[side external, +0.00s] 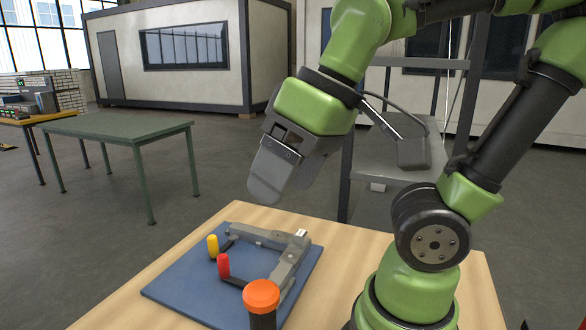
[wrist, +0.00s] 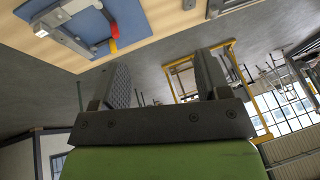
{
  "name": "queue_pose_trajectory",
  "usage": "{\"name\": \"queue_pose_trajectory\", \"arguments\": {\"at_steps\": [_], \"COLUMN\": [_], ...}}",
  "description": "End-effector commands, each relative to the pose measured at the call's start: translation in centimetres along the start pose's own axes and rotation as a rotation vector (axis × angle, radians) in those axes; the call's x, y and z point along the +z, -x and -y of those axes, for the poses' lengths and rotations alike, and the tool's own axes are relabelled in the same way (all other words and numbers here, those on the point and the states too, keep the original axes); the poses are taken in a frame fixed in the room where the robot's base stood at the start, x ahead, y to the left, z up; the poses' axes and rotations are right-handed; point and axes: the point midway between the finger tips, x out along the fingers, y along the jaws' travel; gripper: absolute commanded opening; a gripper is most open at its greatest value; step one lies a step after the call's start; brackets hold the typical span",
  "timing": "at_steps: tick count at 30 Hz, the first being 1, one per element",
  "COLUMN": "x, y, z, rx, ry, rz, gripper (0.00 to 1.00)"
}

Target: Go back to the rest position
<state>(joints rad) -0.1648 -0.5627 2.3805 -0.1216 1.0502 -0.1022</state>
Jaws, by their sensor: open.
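My gripper (side external: 280,172) hangs in the air above the back of the wooden table, tilted downward and clear of everything on the table. The wrist view shows its two dark fingers (wrist: 166,78) spread apart with nothing between them. Below it, a grey metal frame (side external: 297,250) lies on a blue board (side external: 190,279). In the wrist view the blue board (wrist: 132,14) and the frame (wrist: 62,35) appear at the upper left.
A black cylinder with an orange top (side external: 262,295) stands at the front of the wooden table (side external: 470,285). A green table (side external: 118,128) stands apart at the left. A grey shelf stand (side external: 385,150) rises behind my arm. The air around my gripper looks free.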

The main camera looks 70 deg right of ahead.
Motion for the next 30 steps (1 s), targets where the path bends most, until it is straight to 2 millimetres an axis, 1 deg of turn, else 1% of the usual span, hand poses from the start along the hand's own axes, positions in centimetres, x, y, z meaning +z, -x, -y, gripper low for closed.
{"name": "queue_pose_trajectory", "arguments": {"at_steps": [1,3,7,30], "x": [0.1,0.1,0.1,0.1], "y": [0.4,0.8,1.1,1.1], "z": [-0.7,-1.2,-1.7,-1.7], "rx": [-0.008,-0.02,-0.031,-0.032], "ry": [-0.079,-0.16,-0.236,-0.241], "rz": [-0.072,-0.149,-0.22,-0.223], "gripper": [0.69,0.69,0.69,0.69]}}
